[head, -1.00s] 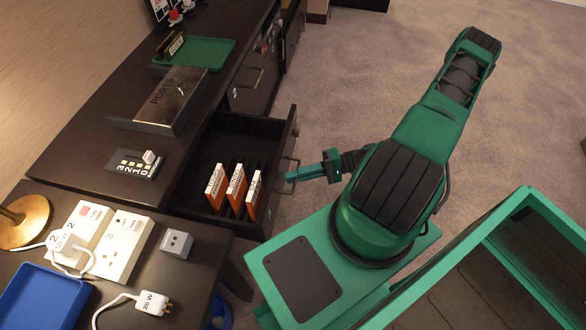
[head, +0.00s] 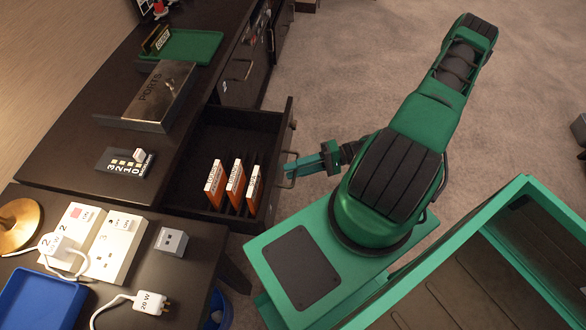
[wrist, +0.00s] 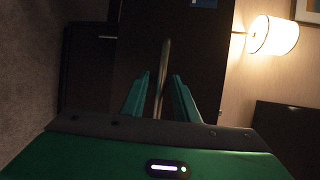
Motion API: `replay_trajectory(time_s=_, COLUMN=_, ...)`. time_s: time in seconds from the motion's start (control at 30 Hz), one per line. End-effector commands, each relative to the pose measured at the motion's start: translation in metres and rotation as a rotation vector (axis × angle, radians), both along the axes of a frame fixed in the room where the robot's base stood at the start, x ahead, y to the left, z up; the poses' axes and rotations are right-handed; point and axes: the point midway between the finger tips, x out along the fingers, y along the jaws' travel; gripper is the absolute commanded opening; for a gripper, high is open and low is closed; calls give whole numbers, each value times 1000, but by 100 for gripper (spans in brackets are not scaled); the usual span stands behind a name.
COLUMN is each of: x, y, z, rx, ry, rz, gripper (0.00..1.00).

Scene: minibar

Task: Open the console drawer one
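A dark drawer (head: 222,126) in the console stands pulled out in the head view, with several orange-and-white upright items inside. Its metal bar handle (head: 293,152) is on the drawer front, and it also shows in the wrist view (wrist: 164,62). My gripper (head: 291,168) is at the handle. In the wrist view, the green fingers (wrist: 161,82) stand on both sides of the bar, with a narrow gap visible between them and it. Whether a fingertip touches the bar is unclear.
On the console top are a "PORTS" metal box (head: 160,96), a green tray (head: 193,46) and a numbered black panel (head: 124,163). Power sockets (head: 112,249) and a blue tray (head: 40,302) are on the nearer surface. Carpet (head: 360,70) is clear behind my arm.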

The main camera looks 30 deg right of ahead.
Motion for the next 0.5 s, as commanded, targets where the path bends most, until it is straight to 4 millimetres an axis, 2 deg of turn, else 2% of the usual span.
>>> replay_trajectory(time_s=0.13, x=-1, y=-4, z=1, rx=0, ry=-1, rz=-1, gripper=28)
replay_trajectory(time_s=0.23, x=-3, y=-14, z=2, rx=-3, ry=-2, rz=-3, gripper=28)
replay_trajectory(time_s=0.5, x=-19, y=-60, z=11, rx=-4, ry=0, rz=-4, gripper=28)
